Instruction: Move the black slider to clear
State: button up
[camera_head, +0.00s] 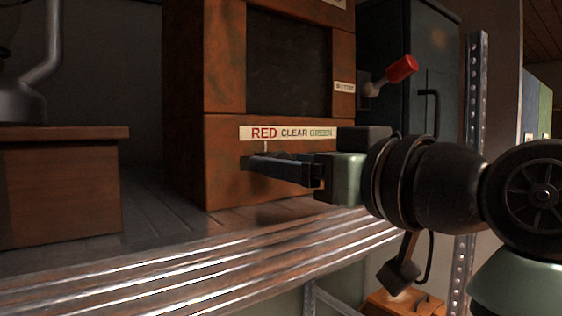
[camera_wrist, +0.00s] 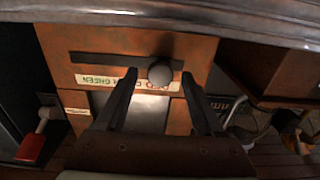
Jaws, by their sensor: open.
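The black slider (camera_wrist: 160,73) shows as a round knob in the wrist view, near the right end of a dark horizontal slot (camera_wrist: 105,60). That view is upside down, and this is the RED side. In the head view my fingers hide most of the knob, under the word RED. The label (camera_head: 290,133) reads RED, CLEAR, GREEN from left to right above the slot. My gripper (camera_wrist: 160,80) is open, one fingertip on each side of the knob, with small gaps showing; it also reaches the box front in the head view (camera_head: 250,163).
The slot is in a rusty brown box (camera_head: 185,100) on a ridged metal shelf (camera_head: 140,270). A red-handled lever (camera_head: 401,68) sticks out at the box's right, beside a shutter label. A wooden block (camera_head: 60,190) stands left. A metal post (camera_head: 475,110) rises behind my arm.

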jog(key=shift+s, duration=0.1)
jog(key=shift+c, duration=0.7)
grip_shut()
dwell(0.6)
